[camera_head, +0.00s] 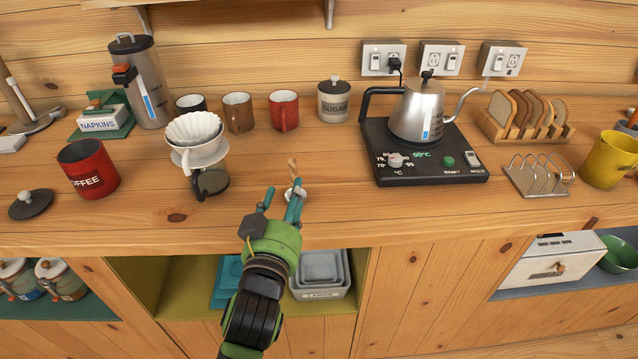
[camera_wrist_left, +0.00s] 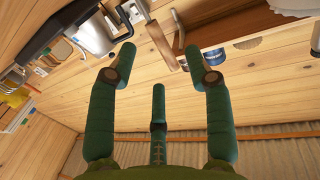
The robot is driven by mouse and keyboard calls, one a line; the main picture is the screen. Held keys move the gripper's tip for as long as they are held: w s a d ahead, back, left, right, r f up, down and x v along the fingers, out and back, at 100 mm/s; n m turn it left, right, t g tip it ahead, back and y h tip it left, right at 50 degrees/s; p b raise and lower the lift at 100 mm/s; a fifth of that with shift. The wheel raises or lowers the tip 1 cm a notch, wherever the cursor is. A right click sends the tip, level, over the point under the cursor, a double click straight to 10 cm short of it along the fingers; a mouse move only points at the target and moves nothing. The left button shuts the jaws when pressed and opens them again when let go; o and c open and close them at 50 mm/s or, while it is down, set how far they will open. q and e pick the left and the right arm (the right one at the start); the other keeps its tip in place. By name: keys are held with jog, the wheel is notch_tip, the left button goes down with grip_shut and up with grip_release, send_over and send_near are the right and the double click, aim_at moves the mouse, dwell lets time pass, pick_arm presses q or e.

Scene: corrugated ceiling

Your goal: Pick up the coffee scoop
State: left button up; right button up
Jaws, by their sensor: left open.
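The coffee scoop (camera_head: 292,167) is on the counter, with its wooden handle pointing up and away and its pale bowl partly hidden behind my left gripper's fingers. In the left wrist view its brown handle (camera_wrist_left: 160,44) shows between and just beyond the fingertips. My left gripper (camera_head: 283,198) is at the counter's front part, right at the scoop. Its green fingers are open, one on either side of the handle in the left wrist view (camera_wrist_left: 160,62). I cannot tell whether a finger touches the scoop. My right gripper is not in view.
A dripper (camera_head: 197,151) over a glass carafe (camera_head: 210,183) stands left of the scoop. The kettle (camera_head: 417,112) on its black base (camera_head: 430,170) stands right. Mugs and a sugar jar (camera_head: 334,103) line the back. The counter between carafe and kettle base is mostly clear.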

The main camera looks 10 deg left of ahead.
aim_at(295, 175)
pick_arm(q)
jog(key=shift+w+a+r+p, duration=0.1)
jog(key=shift+w+a+p, duration=0.05)
jog(key=shift+w, duration=0.35)
jog(key=shift+w+a+r+p, duration=0.1)
jog(key=shift+w+a+p, duration=0.05)
jog(key=shift+w, duration=0.35)
jog(key=shift+r, duration=0.25)
jog(key=shift+w+d+r+p, duration=0.15)
jog(key=shift+w+p, duration=0.2)
jog(key=shift+w, duration=0.2)
jog(key=shift+w+d+r+p, duration=0.15)
jog(key=shift+w+p, duration=0.2)
jog(key=shift+w, duration=0.15)
jog(key=shift+w+a+f, duration=0.1)
jog(key=shift+w+f, duration=0.1)
jog(key=shift+w, duration=0.4)
jog(key=shift+w+f, duration=0.15)
jog(key=shift+w, duration=0.55)
jog(key=c, duration=0.6)
grip_shut()
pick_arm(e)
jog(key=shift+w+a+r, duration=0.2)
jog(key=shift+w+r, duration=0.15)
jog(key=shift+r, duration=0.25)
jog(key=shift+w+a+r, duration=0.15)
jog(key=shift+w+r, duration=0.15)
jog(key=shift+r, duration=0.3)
